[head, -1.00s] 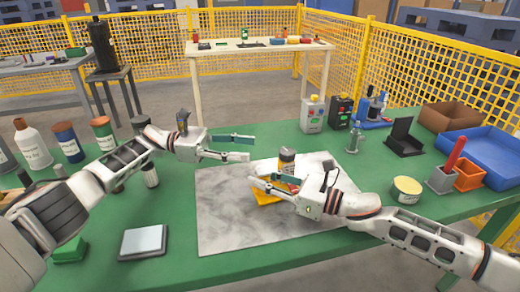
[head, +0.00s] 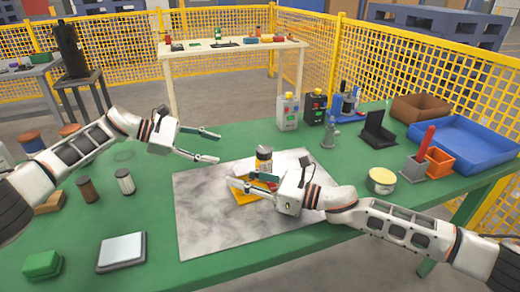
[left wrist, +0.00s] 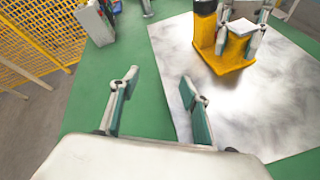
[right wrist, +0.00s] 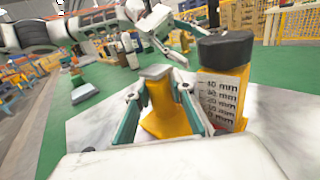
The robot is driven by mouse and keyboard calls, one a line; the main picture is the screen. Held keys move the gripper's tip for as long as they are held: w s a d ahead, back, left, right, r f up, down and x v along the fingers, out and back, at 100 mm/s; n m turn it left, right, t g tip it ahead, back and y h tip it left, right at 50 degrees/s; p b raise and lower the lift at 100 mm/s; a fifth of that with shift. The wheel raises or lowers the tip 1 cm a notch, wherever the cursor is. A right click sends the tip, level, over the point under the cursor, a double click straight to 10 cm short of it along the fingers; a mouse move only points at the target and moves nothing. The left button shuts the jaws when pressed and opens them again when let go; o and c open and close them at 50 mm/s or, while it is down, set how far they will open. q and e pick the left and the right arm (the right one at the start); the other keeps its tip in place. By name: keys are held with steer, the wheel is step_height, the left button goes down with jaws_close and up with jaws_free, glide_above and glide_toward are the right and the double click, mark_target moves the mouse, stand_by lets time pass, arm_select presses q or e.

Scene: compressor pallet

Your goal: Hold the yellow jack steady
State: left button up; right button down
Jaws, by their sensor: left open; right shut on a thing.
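The yellow jack (head: 247,197) stands on a white marbled sheet (head: 205,215) in the middle of the green table.
Two control boxes (head: 288,112), a black stand (head: 378,130) and a blue tray (head: 465,143) line the back right. A cream tin (head: 381,180) stands right of the sheet. A grey plate (head: 121,252) and green block (head: 42,265) lie front left. Yellow mesh fencing surrounds the area.

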arm_select(q)
steer(key=w+a+m+t+y, duration=0.1)
steer(key=w+a, duration=0.1)
steer(key=w+a+f+m+t+y, duration=0.1)
steer(key=w+a+t+y, duration=0.1)
steer(key=w+a+m+t+y, duration=0.1)
steer(key=w+m+t, duration=0.1)
steer(key=w, duration=0.1)
steer(key=shift+a+f+y, duration=0.15)
steer(key=shift+a+y, duration=0.25)
steer(key=m+t, duration=0.1)
steer(key=w+a+r+m+t+y, duration=0.1)
steer(key=m, duration=0.1)
steer(key=shift+w+a, duration=0.1)
steer(key=shift+w, duration=0.15)
steer(key=m, duration=0.1)
steer(key=r+m+t, duration=0.1)
steer(key=m, duration=0.2)
steer(key=shift+s+d+r+t+h, duration=0.2)
steer(key=shift+d+r+t+h, duration=0.1)
steer(key=shift+d+r+t, duration=0.1)
steer(key=s+d+r+m+h, duration=0.35)
steer(key=s+d+m, duration=0.2)
steer(key=m, duration=0.25)
steer(key=m+g+h, duration=0.5)
steer(key=m+h, duration=0.1)
steer(key=m, duration=0.4)
glide_toward(264, 149)
steer(key=x, duration=1)
steer(key=c, duration=1.1)
